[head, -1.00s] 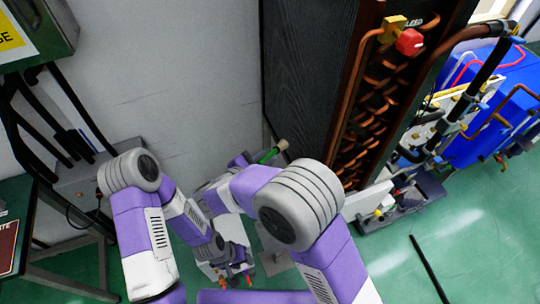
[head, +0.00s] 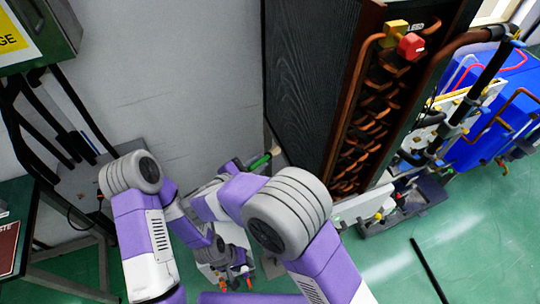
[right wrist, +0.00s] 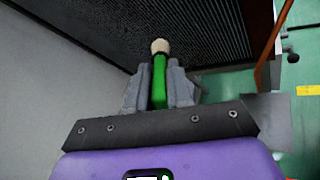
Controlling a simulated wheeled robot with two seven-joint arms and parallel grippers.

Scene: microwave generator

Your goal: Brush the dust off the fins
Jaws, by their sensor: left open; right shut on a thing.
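The fins form a tall dark ridged panel (head: 308,75) on the unit in the head view. In the right wrist view the ridged fins (right wrist: 215,38) fill the upper middle. My right gripper (right wrist: 158,92) is shut on a brush (right wrist: 159,75) with a green handle and a pale tip. The tip points toward the fins; I cannot tell if it touches them. In the head view the brush (head: 262,160) shows near the panel's lower left edge, and my arm hides most of that gripper. My left gripper (head: 235,284) is open and empty, low over the floor.
Copper tube bends (head: 362,125) and a red valve knob (head: 410,45) run along the unit's right side. A grey wall (head: 165,70) stands left of it. A dark rod (head: 430,270) lies on the open green floor at right.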

